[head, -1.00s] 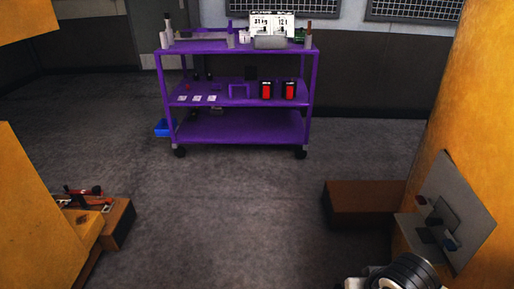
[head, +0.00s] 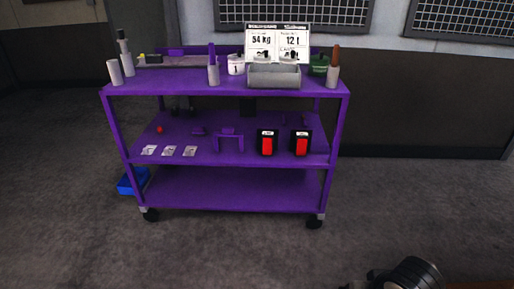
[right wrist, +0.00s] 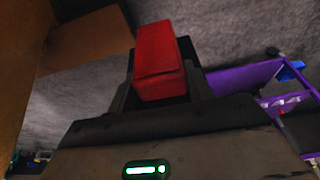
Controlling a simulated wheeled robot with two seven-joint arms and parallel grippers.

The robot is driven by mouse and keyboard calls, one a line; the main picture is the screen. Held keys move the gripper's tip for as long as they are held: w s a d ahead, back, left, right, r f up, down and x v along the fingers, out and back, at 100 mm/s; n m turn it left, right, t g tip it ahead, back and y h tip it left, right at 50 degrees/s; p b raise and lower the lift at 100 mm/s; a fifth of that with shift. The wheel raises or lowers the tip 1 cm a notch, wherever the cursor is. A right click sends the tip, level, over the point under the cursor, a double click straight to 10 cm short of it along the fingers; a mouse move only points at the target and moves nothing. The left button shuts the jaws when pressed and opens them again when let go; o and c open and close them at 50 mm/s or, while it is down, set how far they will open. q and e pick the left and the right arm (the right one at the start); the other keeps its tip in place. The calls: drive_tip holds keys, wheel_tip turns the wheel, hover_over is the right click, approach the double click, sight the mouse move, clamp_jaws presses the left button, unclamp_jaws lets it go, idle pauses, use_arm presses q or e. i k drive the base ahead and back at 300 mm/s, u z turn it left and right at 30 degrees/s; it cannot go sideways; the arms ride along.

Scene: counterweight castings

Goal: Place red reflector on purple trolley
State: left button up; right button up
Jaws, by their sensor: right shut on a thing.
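The purple trolley (head: 240,190) stands ahead in the head view, with three shelves on castors. Part of it also shows at the right of the right wrist view (right wrist: 245,80). My right gripper (right wrist: 160,95) is shut on the red reflector (right wrist: 160,62), a red block that sticks up from between the fingers. In the head view only a dark part of my right arm shows at the bottom right edge, and the reflector is out of that view. My left gripper is not in view.
The top shelf holds a grey tray (head: 274,76), a white sign (head: 277,43), a green item (head: 319,65) and bottles. The middle shelf holds two black-and-red items (head: 267,143), white cards (head: 169,151) and bare room. The bottom shelf looks empty. A blue bin (head: 132,181) sits beside the trolley.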

sight(178, 72)
drive_tip(key=i, duration=2.25)
drive_tip(key=u, duration=1.4)
